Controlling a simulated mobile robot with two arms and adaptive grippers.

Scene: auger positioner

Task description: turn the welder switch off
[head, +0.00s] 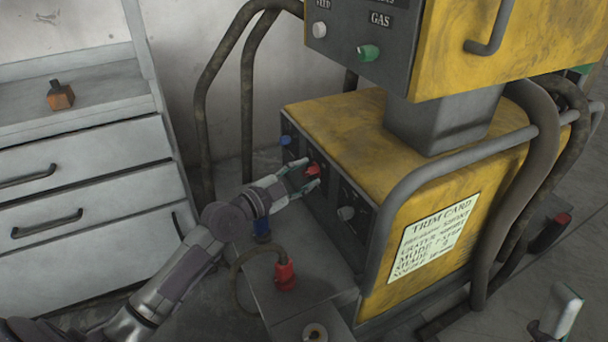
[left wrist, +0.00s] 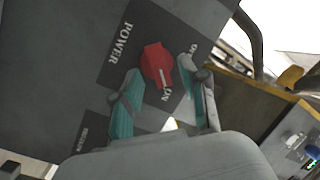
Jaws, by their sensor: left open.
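The welder switch is a red knob (left wrist: 156,64) on a dark plate marked POWER on the yellow welder's front panel. A pale line on the knob points towards the ON lettering; another label, starting with O, is partly hidden by a finger. In the head view the red switch (head: 313,171) sits between the tips of my left gripper (head: 308,177). The left gripper is open, with its teal fingers (left wrist: 160,75) on either side of the knob. I cannot tell whether they touch it.
A blue knob (head: 285,141) and a grey knob (head: 347,213) flank the switch. A red plug (head: 285,275) on a cable stands below. Curved rails and the yellow upper unit (head: 530,40) surround the welder (head: 350,125). Drawers (head: 85,170) stand at left.

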